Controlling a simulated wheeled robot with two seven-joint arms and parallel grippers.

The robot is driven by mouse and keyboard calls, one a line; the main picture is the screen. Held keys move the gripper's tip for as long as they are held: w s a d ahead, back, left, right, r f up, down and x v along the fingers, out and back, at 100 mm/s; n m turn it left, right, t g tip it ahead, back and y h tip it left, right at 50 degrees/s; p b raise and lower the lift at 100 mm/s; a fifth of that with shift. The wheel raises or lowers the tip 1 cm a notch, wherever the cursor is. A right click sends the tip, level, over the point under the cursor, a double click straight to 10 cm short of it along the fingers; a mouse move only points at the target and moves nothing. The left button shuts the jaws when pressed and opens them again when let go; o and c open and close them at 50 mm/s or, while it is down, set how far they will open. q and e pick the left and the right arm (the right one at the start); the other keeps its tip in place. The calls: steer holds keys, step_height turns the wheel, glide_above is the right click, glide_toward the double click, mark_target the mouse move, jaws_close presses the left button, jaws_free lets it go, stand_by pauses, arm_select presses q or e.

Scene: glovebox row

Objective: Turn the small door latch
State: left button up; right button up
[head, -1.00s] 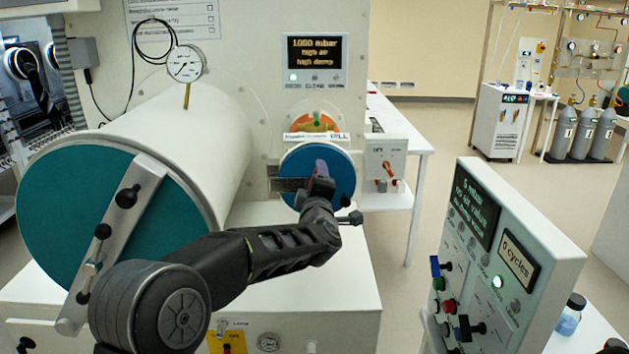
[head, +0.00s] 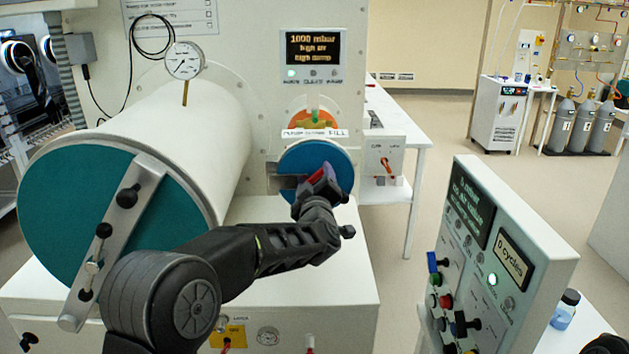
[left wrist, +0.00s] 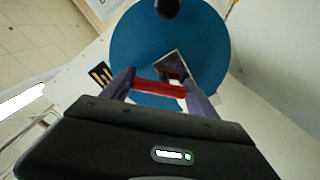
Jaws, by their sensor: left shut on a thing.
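The small door is a round blue disc (head: 316,160) at the front of the small port, and it also fills the upper left wrist view (left wrist: 165,30). Its latch is a red bar (left wrist: 158,88) lying across between my fingers in the left wrist view. My left gripper (head: 322,182) is shut on this latch, with one finger at each end of the bar. In the head view the gripper covers most of the latch. A grey metal plate (left wrist: 175,62) lies just beyond the bar. My right gripper is not in view.
The large cylinder with a teal door (head: 70,210) and metal crossbar stands left, behind my left arm. A control panel (head: 510,250) with several knobs stands at the right. A switch box (head: 386,160) is right of the small door. Open floor lies between.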

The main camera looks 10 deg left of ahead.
arm_select(q)
steer(key=shift+f, duration=0.15)
steer(key=o, duration=1.4)
steer(key=shift+c, duration=0.2)
steer(key=shift+s, duration=0.1)
steer(key=b+v, duration=0.2)
steer(key=v, duration=0.5)
steer(key=shift+s, duration=0.3)
steer(key=shift+d, duration=0.15)
